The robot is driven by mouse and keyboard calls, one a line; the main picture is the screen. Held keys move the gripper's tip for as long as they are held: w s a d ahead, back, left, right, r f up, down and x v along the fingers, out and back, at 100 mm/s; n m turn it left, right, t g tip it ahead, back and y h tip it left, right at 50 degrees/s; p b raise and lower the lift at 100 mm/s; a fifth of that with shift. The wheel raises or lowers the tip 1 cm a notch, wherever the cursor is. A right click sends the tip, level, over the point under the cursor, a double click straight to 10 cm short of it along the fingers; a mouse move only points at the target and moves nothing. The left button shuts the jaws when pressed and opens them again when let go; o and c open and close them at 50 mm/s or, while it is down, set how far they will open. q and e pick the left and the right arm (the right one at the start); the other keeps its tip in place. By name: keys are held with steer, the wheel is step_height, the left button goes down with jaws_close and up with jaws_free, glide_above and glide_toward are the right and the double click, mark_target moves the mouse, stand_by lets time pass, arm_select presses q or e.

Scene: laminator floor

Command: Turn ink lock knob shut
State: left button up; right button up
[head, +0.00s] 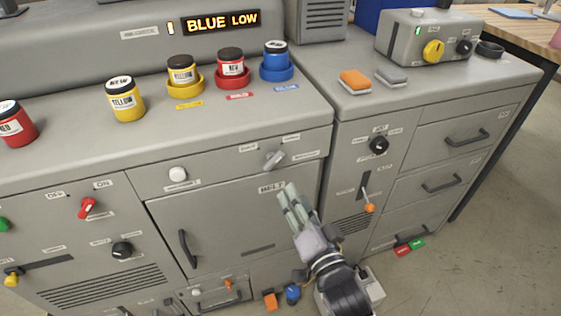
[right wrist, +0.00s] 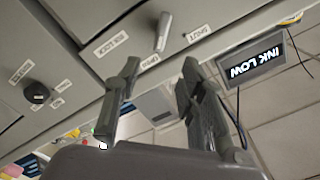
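The ink lock knob (head: 273,159) is a grey lever-shaped knob on the cabinet front, just under the counter edge. It sits tilted among small labels. In the right wrist view the knob (right wrist: 163,31) stands near labels reading INK LOCK, OPEN and SHUT. Its bar runs towards the OPEN label there. My right gripper (head: 285,194) is below the knob in the head view, in front of the cabinet door. In the right wrist view its two fingers (right wrist: 160,88) are spread with nothing between them. The knob is beyond the tips, apart from them. My left gripper is out of view.
A white round knob (head: 177,174) and a cabinet door with a dark handle (head: 187,249) are left of my right gripper. Ink jars, including a blue jar (head: 275,55), stand on the counter above. A display (head: 221,22) reads BLUE LOW.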

mark_target(277, 161)
steer(key=p+x, duration=0.1)
steer(key=x, duration=1.1)
steer(key=shift+w+a, duration=0.2)
steer(key=shift+w, duration=0.15)
steer(key=shift+c, duration=0.4)
jaws_close()
